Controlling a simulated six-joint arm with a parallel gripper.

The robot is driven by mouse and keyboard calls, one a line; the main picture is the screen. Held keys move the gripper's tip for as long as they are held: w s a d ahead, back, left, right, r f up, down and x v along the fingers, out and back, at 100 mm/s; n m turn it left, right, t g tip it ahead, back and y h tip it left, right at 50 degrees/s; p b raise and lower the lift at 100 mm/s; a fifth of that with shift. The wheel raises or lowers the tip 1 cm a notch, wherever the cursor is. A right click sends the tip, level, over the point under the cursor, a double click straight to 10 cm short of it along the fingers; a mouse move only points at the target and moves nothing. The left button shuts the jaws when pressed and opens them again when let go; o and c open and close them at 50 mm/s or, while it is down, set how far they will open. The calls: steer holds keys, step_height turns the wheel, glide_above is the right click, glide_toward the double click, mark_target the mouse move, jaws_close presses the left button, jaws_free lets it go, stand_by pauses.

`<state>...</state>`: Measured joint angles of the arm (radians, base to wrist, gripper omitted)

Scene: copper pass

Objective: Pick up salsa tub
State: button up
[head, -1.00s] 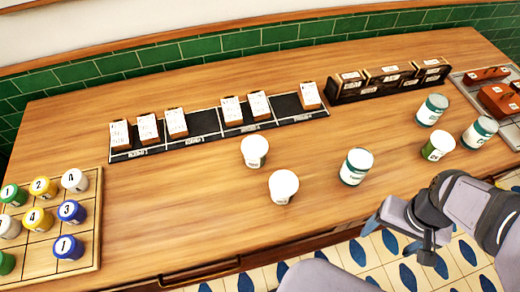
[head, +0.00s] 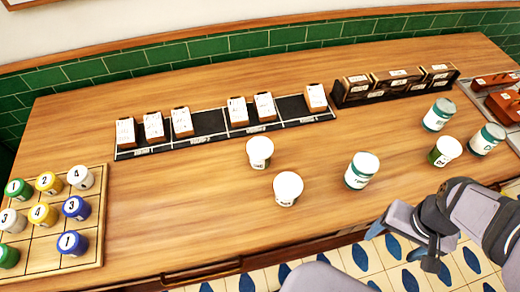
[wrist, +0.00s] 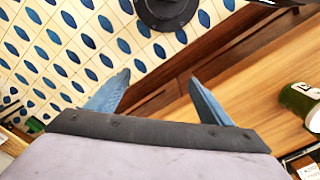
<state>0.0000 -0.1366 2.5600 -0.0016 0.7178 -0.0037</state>
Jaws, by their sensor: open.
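Several white-lidded tubs stand upright on the wooden counter in the head view, and their small labels do not read clearly, so I cannot tell which is the salsa tub. Two are mostly white, a back one (head: 260,153) and a front one (head: 288,188). A white-and-green tub (head: 361,171) stands to their right. A dark green tub (head: 445,151) and two more white-and-green tubs, a back one (head: 438,114) and a right one (head: 487,139), stand further right. My gripper (head: 385,224) is open and empty, off the counter's front edge; its spread fingers show in the wrist view (wrist: 160,88).
A board of numbered jars (head: 54,262) lies at left. A black rack with white cards (head: 208,124) and a dark box row (head: 395,96) stand behind the tubs. A tray with brown blocks (head: 478,97) is at right. The front middle counter is clear.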

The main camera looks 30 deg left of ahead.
mark_target(251, 155)
steer(key=shift+c, duration=0.4)
